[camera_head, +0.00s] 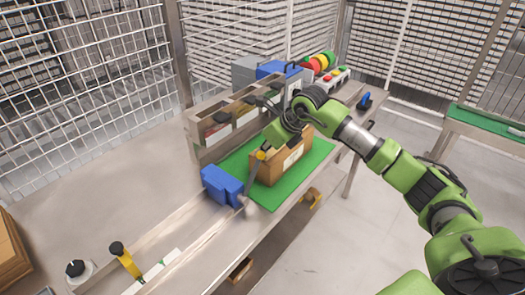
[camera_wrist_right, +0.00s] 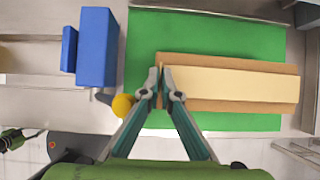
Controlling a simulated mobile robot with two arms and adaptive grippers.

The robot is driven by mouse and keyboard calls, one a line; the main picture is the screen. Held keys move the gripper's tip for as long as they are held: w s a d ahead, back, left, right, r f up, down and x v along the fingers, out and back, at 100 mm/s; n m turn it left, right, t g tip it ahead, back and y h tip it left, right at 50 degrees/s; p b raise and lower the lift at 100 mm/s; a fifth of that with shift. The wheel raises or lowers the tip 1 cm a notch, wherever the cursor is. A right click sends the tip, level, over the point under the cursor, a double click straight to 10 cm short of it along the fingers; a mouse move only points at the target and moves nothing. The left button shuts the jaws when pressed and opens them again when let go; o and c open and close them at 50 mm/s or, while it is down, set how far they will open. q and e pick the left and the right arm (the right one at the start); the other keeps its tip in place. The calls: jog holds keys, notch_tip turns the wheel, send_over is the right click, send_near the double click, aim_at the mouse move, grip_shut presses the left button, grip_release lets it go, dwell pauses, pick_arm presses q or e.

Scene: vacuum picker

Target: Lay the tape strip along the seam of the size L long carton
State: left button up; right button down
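A brown carton (camera_head: 267,171) stands on a green mat (camera_head: 241,167) in the head view, with a pale label on its near side. In the right wrist view the carton (camera_wrist_right: 230,105) lies lengthwise to the right, with a long pale strip or panel (camera_wrist_right: 235,82) along it; I cannot tell whether this is the tape strip. My right gripper (camera_wrist_right: 160,78) is over the carton's left end, its fingertips close together. I cannot tell whether anything thin is between them. In the head view the right arm hides part of the carton. My left gripper is not in view.
A blue block (camera_head: 221,185) stands left of the carton, also in the wrist view (camera_wrist_right: 97,47). A dark lever with a yellow knob (camera_head: 261,155) rises close to the carton's left end. Bins (camera_head: 218,133) line the mat's back. The table's left part (camera_head: 95,190) is largely clear.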

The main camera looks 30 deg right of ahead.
jog(key=shift+f+b, duration=0.3)
jog(key=shift+b, duration=0.15)
dwell(1.1)
jog(key=c, duration=2.2)
grip_release()
jog(key=o, duration=0.7)
jog(key=shift+r, duration=0.15)
notch_tip(320, 180, up, 8)
jog(key=p, duration=0.4)
jog(key=shift+p, duration=0.35)
